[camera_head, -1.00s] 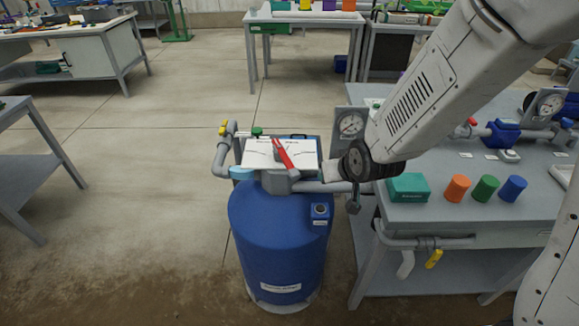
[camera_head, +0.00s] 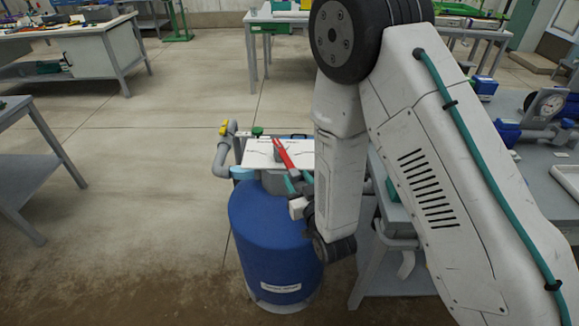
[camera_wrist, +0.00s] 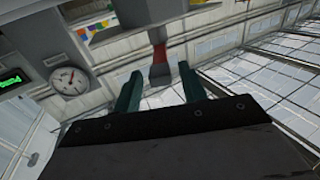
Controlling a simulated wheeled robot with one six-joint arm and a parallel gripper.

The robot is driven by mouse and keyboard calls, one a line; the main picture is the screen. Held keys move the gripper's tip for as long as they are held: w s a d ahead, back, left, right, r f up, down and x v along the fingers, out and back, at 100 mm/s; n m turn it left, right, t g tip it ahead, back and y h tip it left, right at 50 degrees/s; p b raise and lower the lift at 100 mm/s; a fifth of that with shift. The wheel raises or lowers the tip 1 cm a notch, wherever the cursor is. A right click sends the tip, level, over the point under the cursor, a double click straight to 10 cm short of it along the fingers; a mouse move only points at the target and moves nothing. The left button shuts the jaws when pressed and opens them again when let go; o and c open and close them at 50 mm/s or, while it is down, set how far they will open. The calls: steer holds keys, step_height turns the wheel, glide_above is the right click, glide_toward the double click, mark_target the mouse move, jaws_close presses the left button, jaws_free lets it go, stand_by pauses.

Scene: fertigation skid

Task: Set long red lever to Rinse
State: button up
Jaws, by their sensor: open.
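The long red lever (camera_head: 284,153) lies across a white panel (camera_head: 262,152) on top of the blue drum (camera_head: 268,235) in the head view. It runs from upper left to lower right. The panel's markings are too small to read. My gripper (camera_head: 301,182) is just right of and below the lever's lower end, partly hidden by my arm. In the wrist view my gripper (camera_wrist: 160,92) has its two teal fingers apart and nothing between them. The red lever (camera_wrist: 163,52) shows beyond the fingertips, roughly midway between them. I see no contact with it.
A grey pipe with a yellow handle (camera_head: 224,128) stands left of the panel, and a green knob (camera_head: 257,132) at its back edge. A round gauge (camera_wrist: 69,82) shows in the wrist view. A grey workbench (camera_head: 550,170) is on the right. The floor at left is open.

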mark_target(290, 166)
steer(key=x, duration=0.6)
steer(key=shift+w, duration=0.1)
jaws_close()
